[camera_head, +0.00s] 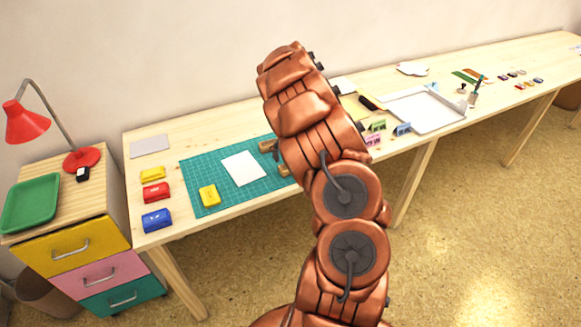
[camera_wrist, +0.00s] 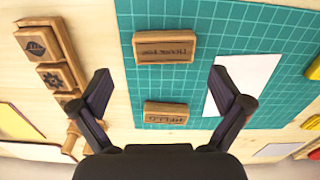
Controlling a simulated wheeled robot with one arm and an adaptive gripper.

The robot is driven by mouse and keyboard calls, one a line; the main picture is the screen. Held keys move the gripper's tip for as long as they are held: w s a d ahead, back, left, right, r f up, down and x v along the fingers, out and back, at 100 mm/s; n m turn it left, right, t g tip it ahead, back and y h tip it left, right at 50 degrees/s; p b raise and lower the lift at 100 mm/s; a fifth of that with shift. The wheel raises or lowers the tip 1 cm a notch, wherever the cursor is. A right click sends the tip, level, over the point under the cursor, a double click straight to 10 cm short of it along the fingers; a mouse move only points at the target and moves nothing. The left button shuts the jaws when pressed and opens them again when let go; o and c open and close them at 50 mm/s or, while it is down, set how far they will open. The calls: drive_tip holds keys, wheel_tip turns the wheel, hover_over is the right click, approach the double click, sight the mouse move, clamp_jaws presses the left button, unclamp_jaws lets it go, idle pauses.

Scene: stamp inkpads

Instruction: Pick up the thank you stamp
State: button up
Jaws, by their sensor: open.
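The thank you stamp (camera_wrist: 164,47) is a wooden block with dark, reversed lettering. It lies on the green cutting mat (camera_wrist: 215,40) in the upper middle of the wrist view. A smaller wooden stamp (camera_wrist: 166,113), whose lettering looks like hello, lies below it. My gripper (camera_wrist: 160,76) is open and empty, its two fingers wide apart. In the picture the thank you stamp is just above the line between the fingertips, and the smaller stamp lies between the fingers. In the head view my arm hides the gripper and most of the stamps.
More wooden stamps (camera_wrist: 45,42) stand in a row left of the mat in the wrist view. A white card (camera_wrist: 245,82) lies on the mat beside the right finger. In the head view, yellow, red (camera_head: 156,192) and blue inkpads sit left of the mat; another yellow inkpad (camera_head: 209,195) is on it.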

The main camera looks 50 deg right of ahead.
drive_tip(key=shift+w+a+f+p, duration=0.15)
drive_tip(key=shift+f+p, duration=0.3)
drive_tip(key=shift+f, duration=0.8)
drive_tip(key=shift+s+a+f+p, duration=0.1)
drive_tip(key=shift+f+p, duration=0.35)
drive_tip(key=shift+f, duration=0.75)
drive_tip(key=c, duration=1.1)
drive_tip(key=shift+w+r+b, duration=0.1)
drive_tip(key=shift+r+b, duration=0.4)
drive_tip(key=shift+r, duration=0.3)
drive_tip(key=shift+r+b, duration=0.4)
drive_tip(key=shift+r, duration=0.55)
drive_tip(key=a+b, duration=0.1)
drive_tip(key=a, duration=0.4)
drive_tip(key=s+a+r+b, duration=0.1)
drive_tip(key=a, duration=0.4)
drive_tip(key=a+b, duration=0.1)
drive_tip(key=a, duration=0.5)
drive_tip(key=shift+s+r+b, duration=0.3)
drive_tip(key=shift+s+b, duration=0.1)
